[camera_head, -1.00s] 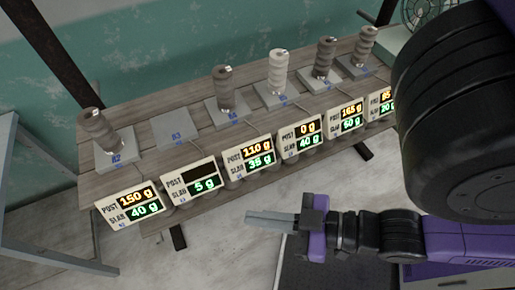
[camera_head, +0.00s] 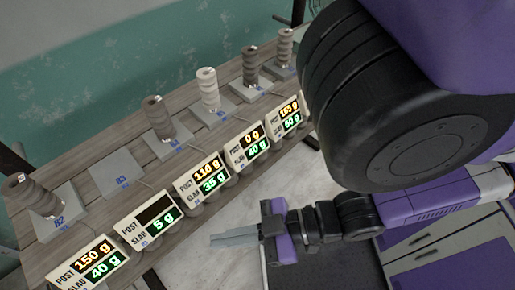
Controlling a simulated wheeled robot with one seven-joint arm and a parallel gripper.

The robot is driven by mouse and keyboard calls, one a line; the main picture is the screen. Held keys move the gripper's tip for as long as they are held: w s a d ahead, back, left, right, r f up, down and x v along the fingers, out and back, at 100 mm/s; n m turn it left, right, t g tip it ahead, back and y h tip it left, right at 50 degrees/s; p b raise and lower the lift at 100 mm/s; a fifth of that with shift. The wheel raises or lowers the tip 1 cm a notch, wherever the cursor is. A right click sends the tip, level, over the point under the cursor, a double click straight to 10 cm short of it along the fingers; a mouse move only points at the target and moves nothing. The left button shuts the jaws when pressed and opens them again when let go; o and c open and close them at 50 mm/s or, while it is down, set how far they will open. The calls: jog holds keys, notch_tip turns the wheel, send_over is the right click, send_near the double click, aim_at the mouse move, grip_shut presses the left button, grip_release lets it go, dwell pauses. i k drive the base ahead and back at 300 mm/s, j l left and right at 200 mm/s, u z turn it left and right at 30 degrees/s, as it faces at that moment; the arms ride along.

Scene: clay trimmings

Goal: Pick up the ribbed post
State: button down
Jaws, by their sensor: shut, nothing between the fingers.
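Several ribbed posts stand upright on grey slabs along a wooden bench. A brown-grey post (camera_head: 30,195) is at the near left on slab B2 (camera_head: 66,218). Slab B3 (camera_head: 115,173) is bare. Further along stand a brown-grey post (camera_head: 157,120), a pale, nearly white post (camera_head: 208,90), a darker post (camera_head: 250,66) and another brownish post (camera_head: 285,47). The pictures do not mark which one the task means. My gripper (camera_head: 211,240) is shut and empty, in front of the bench on the right, apart from all posts. It points left.
Displays line the bench's front (camera_head: 45,268): 150 g post and 40 g slab (camera_head: 88,267); blank and 5 g (camera_head: 148,220); 110 g and 35 g (camera_head: 202,179); 0 g and 40 g (camera_head: 247,144). My arm hides the far right end.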

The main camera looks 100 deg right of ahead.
aim_at(207, 76)
jog(key=z, duration=0.65)
jog(key=k+z, duration=0.35)
jog(key=k+j+z, duration=0.1)
jog(key=z, duration=0.25)
jog(key=k+l+z, duration=0.1)
jog(key=k+z, duration=0.25)
jog(key=k+l, duration=0.15)
jog(key=k, duration=0.1)
